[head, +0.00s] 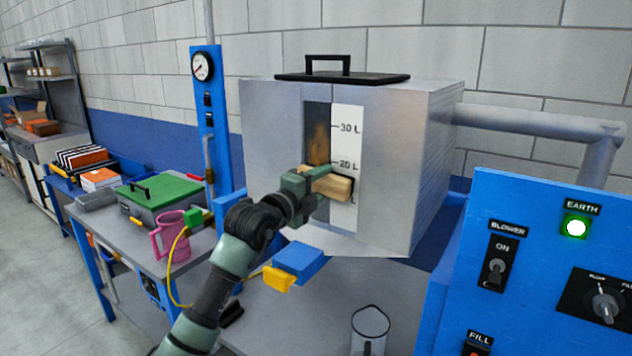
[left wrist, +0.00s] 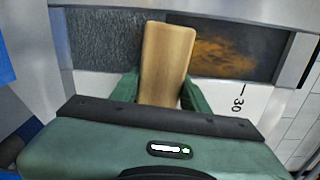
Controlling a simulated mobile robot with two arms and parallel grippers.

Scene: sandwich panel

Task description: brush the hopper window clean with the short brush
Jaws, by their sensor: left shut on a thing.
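The hopper (head: 400,150) is a grey metal box with a dark upright window (head: 318,120) beside a white litre scale. A brown dusty smear covers the window's upper part in the head view. The smear also shows right of the brush in the left wrist view (left wrist: 225,55); the window left of the brush looks dark grey and clear of brown. My left gripper (head: 312,180) is shut on the wooden short brush (head: 335,186), held at the window near the 20 L mark. The brush block (left wrist: 167,60) stands between the green fingers. Its bristles are hidden. My right gripper is not in view.
A blue panel (head: 535,240) with switches and a lit green EARTH lamp stands at right. Below the hopper are a blue block with a yellow end (head: 295,262) and a clear jug (head: 370,328). A pink mug (head: 170,236) and green-lidded box (head: 160,192) are at left.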

